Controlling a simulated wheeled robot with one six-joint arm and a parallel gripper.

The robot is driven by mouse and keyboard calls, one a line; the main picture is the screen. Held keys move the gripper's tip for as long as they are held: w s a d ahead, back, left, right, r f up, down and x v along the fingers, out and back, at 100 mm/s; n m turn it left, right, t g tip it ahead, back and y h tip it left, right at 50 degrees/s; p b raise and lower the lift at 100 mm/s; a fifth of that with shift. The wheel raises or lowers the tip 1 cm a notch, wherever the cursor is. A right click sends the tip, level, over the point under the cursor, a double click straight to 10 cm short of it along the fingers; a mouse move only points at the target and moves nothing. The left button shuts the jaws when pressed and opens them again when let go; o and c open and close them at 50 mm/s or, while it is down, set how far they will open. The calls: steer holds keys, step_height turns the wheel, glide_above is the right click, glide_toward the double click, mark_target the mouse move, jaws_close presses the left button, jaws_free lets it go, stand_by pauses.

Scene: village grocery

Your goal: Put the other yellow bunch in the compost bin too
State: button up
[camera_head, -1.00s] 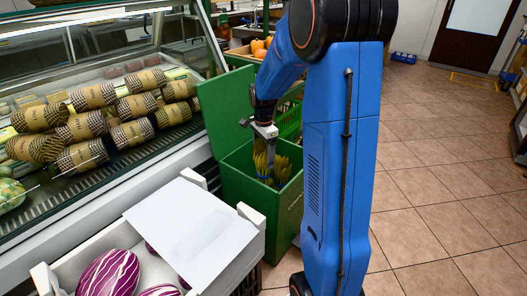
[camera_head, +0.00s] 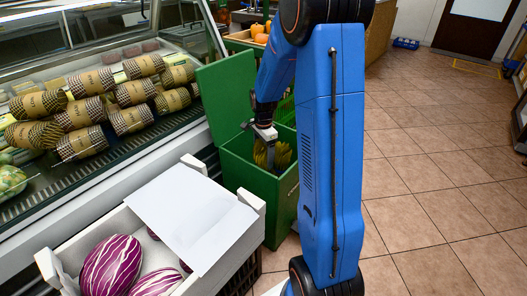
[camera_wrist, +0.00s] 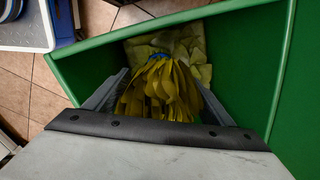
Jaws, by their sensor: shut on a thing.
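The compost bin (camera_head: 238,190) is a green box with its lid (camera_head: 228,100) swung open, left of my arm in the head view. My gripper (camera_head: 270,158) points down into its mouth. In the wrist view my gripper (camera_wrist: 160,80) is shut on a yellow bunch (camera_wrist: 155,98), with a blue band at its far end, inside the green walls (camera_wrist: 240,70). The bunch also shows at the bin mouth in the head view (camera_head: 260,155). More yellow stuff (camera_head: 283,155) lies beside it in the bin. A pale yellow-green crumpled thing (camera_wrist: 195,45) lies behind the bunch; its identity is unclear.
A white crate (camera_head: 215,275) with striped purple vegetables (camera_head: 110,265) and a white sheet (camera_head: 190,210) stands in front of the bin. A glass display case (camera_head: 100,160) with wrapped produce runs along the left. Tiled floor (camera_head: 430,190) is free on the right.

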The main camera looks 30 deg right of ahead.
mark_target(264, 168)
steer(key=shift+f, duration=3.85)
steer(key=o, duration=1.8)
step_height(264, 168, up, 17)
steer(key=shift+r, duration=0.15)
